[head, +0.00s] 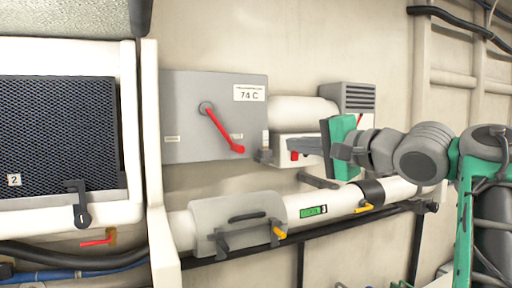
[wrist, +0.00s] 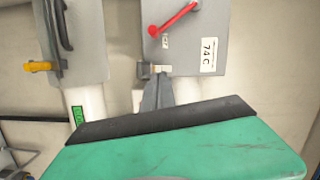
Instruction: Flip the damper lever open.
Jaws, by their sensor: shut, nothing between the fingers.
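A long red lever (head: 222,130) is pivoted on the front of a grey box (head: 180,140) labelled 74 C, and it slants down to the right. The same lever shows at the top of the wrist view (wrist: 178,18). A smaller red handle (head: 295,156) shows just under my fingers; I cannot tell which red part is the damper lever. My gripper (head: 289,145) is shut and empty, pointing left, to the right of the grey box. In the wrist view its fingers (wrist: 157,84) point towards a small grey bracket (wrist: 146,70) at the box's edge; contact is unclear.
A vented grey unit (head: 350,96) stands behind my gripper. A mesh panel (head: 55,130) is at left. The wall above the box is clear.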

